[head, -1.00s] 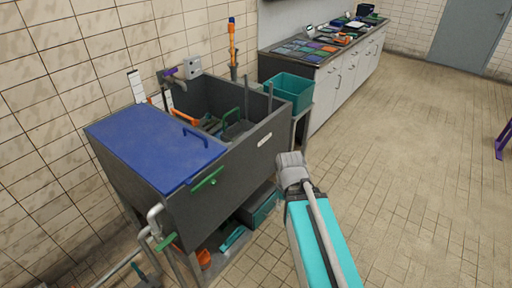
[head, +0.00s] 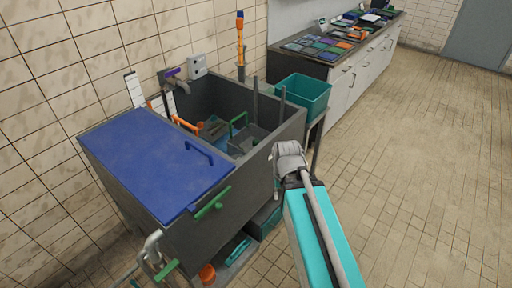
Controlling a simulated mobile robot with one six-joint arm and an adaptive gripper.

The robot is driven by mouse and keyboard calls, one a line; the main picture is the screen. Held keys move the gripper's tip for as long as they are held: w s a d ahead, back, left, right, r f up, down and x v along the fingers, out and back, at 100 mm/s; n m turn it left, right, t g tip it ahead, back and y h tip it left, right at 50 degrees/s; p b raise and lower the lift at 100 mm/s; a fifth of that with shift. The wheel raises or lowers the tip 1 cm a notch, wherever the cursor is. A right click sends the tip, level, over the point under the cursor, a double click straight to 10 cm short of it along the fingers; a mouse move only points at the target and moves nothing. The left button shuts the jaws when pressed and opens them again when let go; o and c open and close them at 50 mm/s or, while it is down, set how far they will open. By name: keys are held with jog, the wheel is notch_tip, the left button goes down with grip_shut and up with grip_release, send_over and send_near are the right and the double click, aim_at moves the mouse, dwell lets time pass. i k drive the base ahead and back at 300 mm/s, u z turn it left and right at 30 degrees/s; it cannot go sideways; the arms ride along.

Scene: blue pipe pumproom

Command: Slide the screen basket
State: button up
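A dark grey tank (head: 262,160) stands against the tiled wall, its left part covered by a blue lid (head: 150,160) with a blue handle. In the open right part sits a dark grey basket-like piece (head: 252,141) with an upright green handle (head: 236,124); it looks like the screen basket, but its mesh is too small to make out. An orange handle (head: 185,125) and a teal piece lie left of it. My arm reaches up from the bottom to a grey joint outside the tank's front right side. No gripper fingers show.
A green lever (head: 212,203) sticks out from the tank's front. A teal bin (head: 303,92) stands right of the tank. Behind it, a counter (head: 350,70) carries several trays and tools. Pipes (head: 155,255) run at lower left. The floor at right is clear.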

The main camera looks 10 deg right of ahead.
aim_at(244, 138)
jog(key=z, duration=0.05)
jog(key=i, duration=0.9)
